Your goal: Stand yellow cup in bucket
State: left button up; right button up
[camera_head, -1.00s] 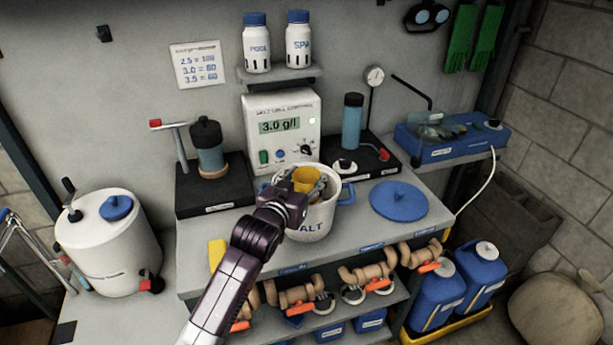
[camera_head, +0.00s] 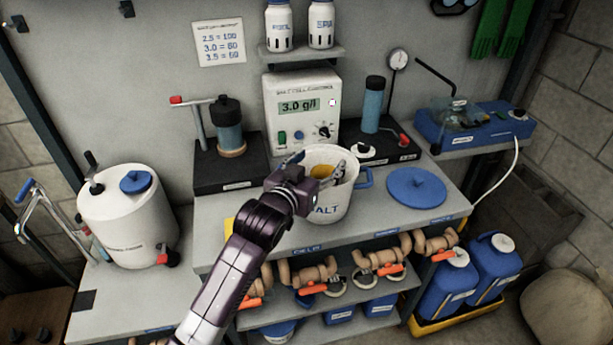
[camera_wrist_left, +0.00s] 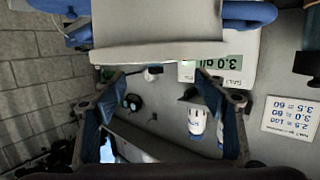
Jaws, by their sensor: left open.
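The white bucket (camera_head: 333,205), marked with letters ending in "ALT", stands on the bench in the head view. Its pale wall also shows in the wrist view (camera_wrist_left: 160,52), with blue handle parts beside it. The yellow cup (camera_head: 319,172) shows as a small yellow patch inside the bucket mouth, partly hidden by my left gripper. I cannot tell its tilt or whether it touches the bottom. My left gripper (camera_head: 327,169) is at the bucket's mouth, by the cup. In the wrist view its fingers (camera_wrist_left: 160,80) are spread with nothing between them. My right gripper is not in view.
A blue lid (camera_head: 417,187) lies on the bench to the right. The salt meter (camera_head: 300,107) stands behind the bucket. A black-based pump (camera_head: 229,140) is left of it, a blue cylinder (camera_head: 374,105) right of it. A white drum (camera_head: 128,225) stands at the left.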

pick_arm(q)
jog(key=v, duration=0.8)
jog(key=shift+b, duration=0.45)
jog(key=shift+s, duration=0.15)
jog(key=s+a+f+n+g+y, duration=0.1)
jog(key=s+a+f+g+y, duration=0.1)
jog(key=s+a+f, duration=0.35)
jog(key=s+a+f+n+g+y, duration=0.1)
jog(key=s+a+f+g, duration=0.15)
jog(key=s+f, duration=0.55)
jog(key=s+a+f+g+y, duration=0.1)
jog(key=s+a+f+g, duration=0.25)
jog(key=s+f, duration=0.5)
jog(key=s+a+f+g+y, duration=0.1)
jog(key=s+a+f+g, duration=0.3)
jog(key=s, duration=0.7)
notch_tip(320, 180, down, 28)
jog(key=s, duration=0.2)
jog(key=s+a+f+g, duration=0.1)
jog(key=s+a+f, duration=0.1)
jog(key=s+f, duration=0.5)
jog(key=s+a+f, duration=0.2)
jog(key=s+f, duration=0.5)
jog(key=s, duration=0.3)
jog(key=shift+f+g+y, duration=0.25)
jog(key=shift+g+y, duration=0.05)
jog(key=shift+g, duration=0.1)
